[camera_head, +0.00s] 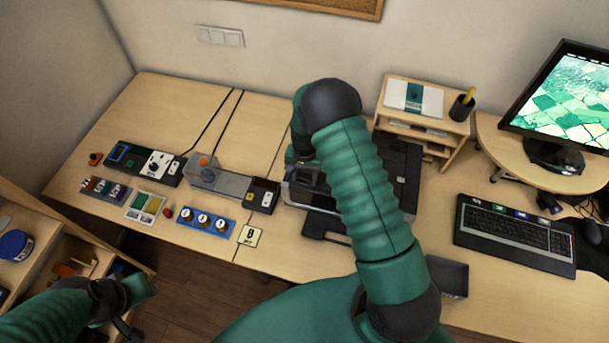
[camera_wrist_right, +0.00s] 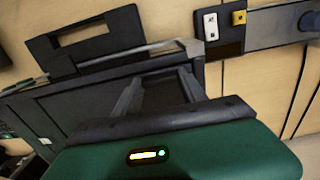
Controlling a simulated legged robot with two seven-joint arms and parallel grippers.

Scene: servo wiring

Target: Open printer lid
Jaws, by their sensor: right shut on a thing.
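The black printer (camera_head: 405,165) stands on the desk, partly hidden behind my right arm in the head view. In the right wrist view its dark lid (camera_wrist_right: 60,110) looks flat, with a pale front edge and a black tray with a cutout beyond it. My right gripper (camera_head: 305,178) is at the printer's left front side. In the right wrist view its two dark fingers (camera_wrist_right: 158,85) are at the lid's edge, shut on it; the exact contact is hard to see. My left gripper (camera_head: 135,310) is low at the left, away from the printer, its fingers unclear.
A servo wiring set with several modules (camera_head: 155,165) lies left of the printer. A wooden stand (camera_head: 435,115) with a pen cup is behind it. A keyboard (camera_head: 515,235) and monitor (camera_head: 565,100) are at the right. A dark tray (camera_head: 448,275) lies at the desk's front.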

